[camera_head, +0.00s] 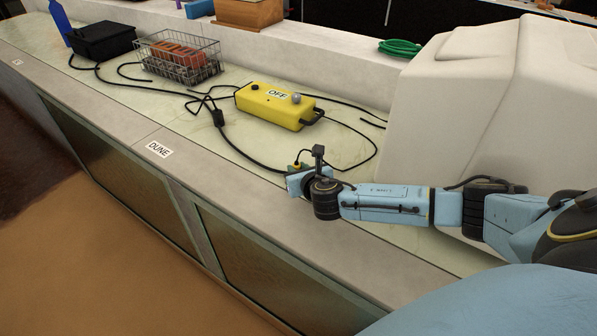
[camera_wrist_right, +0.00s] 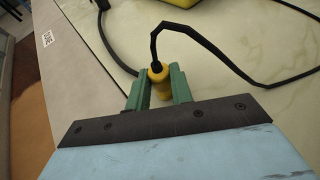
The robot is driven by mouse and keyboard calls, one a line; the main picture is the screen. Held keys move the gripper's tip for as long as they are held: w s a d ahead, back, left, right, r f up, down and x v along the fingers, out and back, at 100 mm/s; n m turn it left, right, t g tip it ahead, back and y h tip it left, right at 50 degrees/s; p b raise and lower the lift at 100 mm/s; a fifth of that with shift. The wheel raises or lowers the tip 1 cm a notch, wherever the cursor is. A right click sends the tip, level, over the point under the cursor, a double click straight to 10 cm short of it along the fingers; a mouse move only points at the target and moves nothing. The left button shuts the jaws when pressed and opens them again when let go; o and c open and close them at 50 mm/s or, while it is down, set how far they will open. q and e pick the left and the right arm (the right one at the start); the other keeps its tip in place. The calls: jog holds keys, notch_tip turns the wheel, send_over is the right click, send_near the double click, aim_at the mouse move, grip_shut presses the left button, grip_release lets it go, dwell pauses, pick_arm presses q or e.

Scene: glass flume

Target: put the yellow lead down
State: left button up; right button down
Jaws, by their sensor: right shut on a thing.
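The yellow lead (camera_wrist_right: 157,74) has a yellow plug end with a black cable coming out of its tip. My right gripper (camera_wrist_right: 158,90) is shut on the plug, its green fingers on either side of it. The plug sits close over the pale counter top; I cannot tell whether it touches. In the head view the yellow lead (camera_head: 299,165) shows small at the tip of my right gripper (camera_head: 298,180), near the counter's front edge. Its cable loops back to the right side of the yellow box marked OFF (camera_head: 270,106). My left gripper is not in view.
A black cable with a connector (camera_head: 218,117) runs along the counter just left of my right gripper. A wire basket (camera_head: 180,60) and a black box (camera_head: 103,41) stand at the far left. A large white block (camera_head: 480,110) stands on the right. Bare counter (camera_head: 335,150) lies behind the gripper.

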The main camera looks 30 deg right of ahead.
jog(key=shift+f, duration=0.2)
jog(key=c, duration=1.5)
grip_release()
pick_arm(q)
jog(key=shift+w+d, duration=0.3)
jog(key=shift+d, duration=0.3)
pick_arm(e)
jog(key=shift+o, duration=1.3)
